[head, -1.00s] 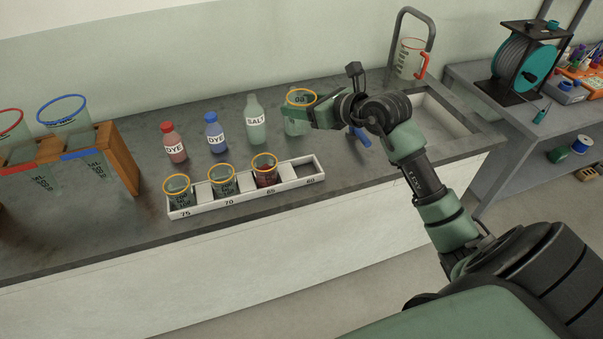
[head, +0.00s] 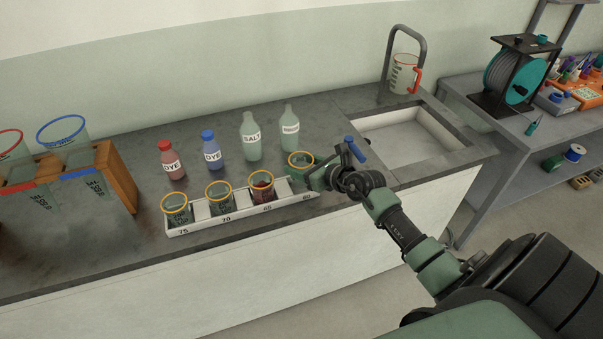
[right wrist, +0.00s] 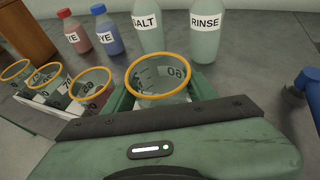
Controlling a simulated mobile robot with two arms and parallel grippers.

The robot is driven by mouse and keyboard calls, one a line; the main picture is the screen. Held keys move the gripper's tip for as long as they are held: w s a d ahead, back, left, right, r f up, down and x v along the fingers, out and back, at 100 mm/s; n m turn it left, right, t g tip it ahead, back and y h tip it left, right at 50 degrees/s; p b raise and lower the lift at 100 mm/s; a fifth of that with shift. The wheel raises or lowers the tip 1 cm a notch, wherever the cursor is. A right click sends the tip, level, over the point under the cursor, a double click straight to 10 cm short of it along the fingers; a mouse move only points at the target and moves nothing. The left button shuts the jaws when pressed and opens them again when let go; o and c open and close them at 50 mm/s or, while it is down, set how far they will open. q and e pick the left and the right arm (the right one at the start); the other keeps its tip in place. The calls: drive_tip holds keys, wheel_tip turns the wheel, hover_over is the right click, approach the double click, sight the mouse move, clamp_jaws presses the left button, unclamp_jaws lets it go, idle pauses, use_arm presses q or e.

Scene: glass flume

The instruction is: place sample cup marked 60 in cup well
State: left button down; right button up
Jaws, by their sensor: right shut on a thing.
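The sample cup marked 60 (head: 300,160) is clear with an orange rim. My right gripper (head: 306,174) is shut on it, at the right end of the white cup rack (head: 211,228). In the right wrist view the cup (right wrist: 160,86) stands upright between the fingers, its 60 mark readable. The cup is over or in the well labelled 60; its base is hidden, so I cannot tell whether it touches the well floor. The other wells hold orange-rimmed cups by labels 75 (head: 176,210), 70 (head: 219,199) and 65 (head: 262,187). My left gripper is not in view.
Red (head: 172,160) and blue (head: 211,150) dye bottles, a salt bottle (head: 251,138) and a rinse bottle (head: 289,130) stand behind the rack. A sink (head: 405,140) is to the right. A wooden stand (head: 120,178) with large funnel-like vessels is at left.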

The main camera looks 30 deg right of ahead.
drive_tip(key=shift+f, duration=1.7)
drive_tip(key=shift+f+b, duration=0.1)
drive_tip(key=shift+b, duration=0.2)
drive_tip(key=o, duration=1.4)
drive_tip(key=shift+c, duration=0.2)
drive_tip(key=shift+s+r, duration=0.1)
drive_tip(key=shift+r, duration=0.1)
drive_tip(key=v, duration=1.1)
drive_tip(key=shift+s+r, duration=0.2)
drive_tip(key=shift+s, duration=0.15)
